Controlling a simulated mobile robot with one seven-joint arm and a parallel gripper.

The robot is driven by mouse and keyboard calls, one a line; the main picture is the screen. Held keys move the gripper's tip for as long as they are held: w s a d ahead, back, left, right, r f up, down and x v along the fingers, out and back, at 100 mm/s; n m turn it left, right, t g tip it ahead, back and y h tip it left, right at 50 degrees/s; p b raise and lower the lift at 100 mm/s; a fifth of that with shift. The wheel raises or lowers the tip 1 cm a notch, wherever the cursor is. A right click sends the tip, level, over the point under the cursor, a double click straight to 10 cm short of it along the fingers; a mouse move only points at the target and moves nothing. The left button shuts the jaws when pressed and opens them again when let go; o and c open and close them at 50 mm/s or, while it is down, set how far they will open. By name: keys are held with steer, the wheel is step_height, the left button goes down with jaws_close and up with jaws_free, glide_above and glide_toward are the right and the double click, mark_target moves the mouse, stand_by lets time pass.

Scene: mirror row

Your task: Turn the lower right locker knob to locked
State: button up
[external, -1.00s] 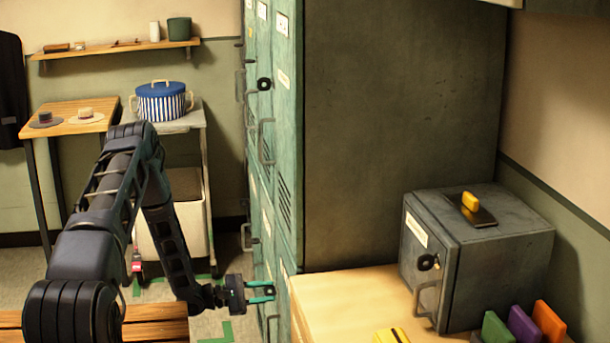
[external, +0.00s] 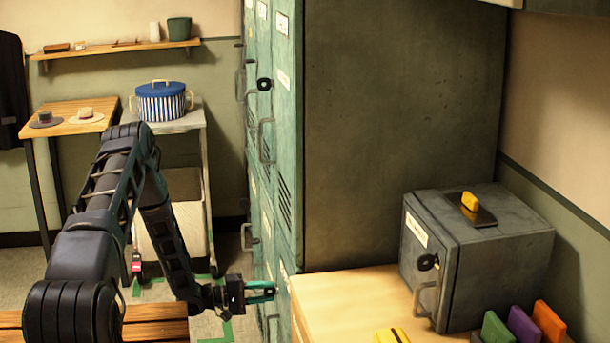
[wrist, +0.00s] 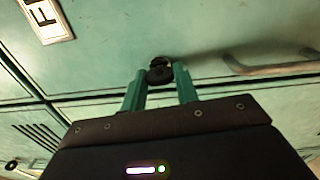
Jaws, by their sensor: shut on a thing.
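My gripper (external: 262,291) is at the lower right locker door (external: 284,315) of the green locker bank, its teal fingers reaching to the door's face. In the wrist view the two fingertips (wrist: 160,74) are shut on the small dark round locker knob (wrist: 160,66), one on each side. The knob is hidden by the fingers in the external view. The knob's turned position cannot be told clearly.
A door handle (wrist: 270,66) is close right of the knob in the wrist view, and a white label (wrist: 46,18) is at upper left. A wooden counter (external: 335,300) with a grey lockbox (external: 500,270) stands right of the lockers.

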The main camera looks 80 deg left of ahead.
steer(key=shift+m, duration=0.3)
steer(key=o, duration=1)
steer(key=s, duration=1)
steer(key=shift+s, duration=0.4)
